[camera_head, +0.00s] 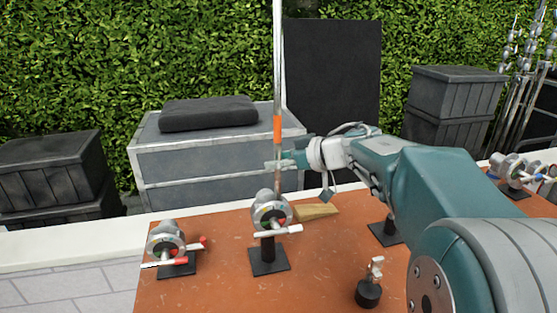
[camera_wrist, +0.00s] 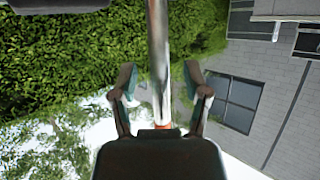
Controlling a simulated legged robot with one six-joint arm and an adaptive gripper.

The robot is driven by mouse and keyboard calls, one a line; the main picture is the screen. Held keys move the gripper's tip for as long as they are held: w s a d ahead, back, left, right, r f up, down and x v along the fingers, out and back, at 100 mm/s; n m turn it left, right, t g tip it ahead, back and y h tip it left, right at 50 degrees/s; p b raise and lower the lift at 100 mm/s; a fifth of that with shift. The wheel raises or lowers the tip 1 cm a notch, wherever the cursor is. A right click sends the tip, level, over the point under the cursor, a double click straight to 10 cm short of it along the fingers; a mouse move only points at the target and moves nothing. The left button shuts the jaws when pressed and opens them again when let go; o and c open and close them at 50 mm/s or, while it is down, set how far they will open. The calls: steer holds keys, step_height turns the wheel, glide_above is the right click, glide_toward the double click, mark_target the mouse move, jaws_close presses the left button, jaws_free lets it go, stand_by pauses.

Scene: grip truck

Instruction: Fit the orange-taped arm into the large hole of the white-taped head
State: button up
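The arm is a long, thin metal rod (camera_head: 278,60) with an orange tape band (camera_head: 277,125). It stands nearly upright, and its lower end meets the top of the middle head (camera_head: 270,213) or passes behind it; I cannot tell which. That head is round and metallic, on a black stand, with a white-tipped handle. My gripper (camera_head: 280,162) is around the rod below the band and above the head. In the wrist view the rod (camera_wrist: 158,50) runs between my spread fingers (camera_wrist: 161,75), with gaps visible on both sides. The head's large hole cannot be made out.
A second head (camera_head: 165,240) with a red-tipped handle stands left on the orange-brown table (camera_head: 210,290). A wooden wedge (camera_head: 317,212) lies behind the middle head. A small black-based clamp (camera_head: 368,288) stands in front. More heads (camera_head: 515,172) are at the far right.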

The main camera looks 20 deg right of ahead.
steer(key=v, duration=1.2)
steer(key=shift+a, duration=0.1)
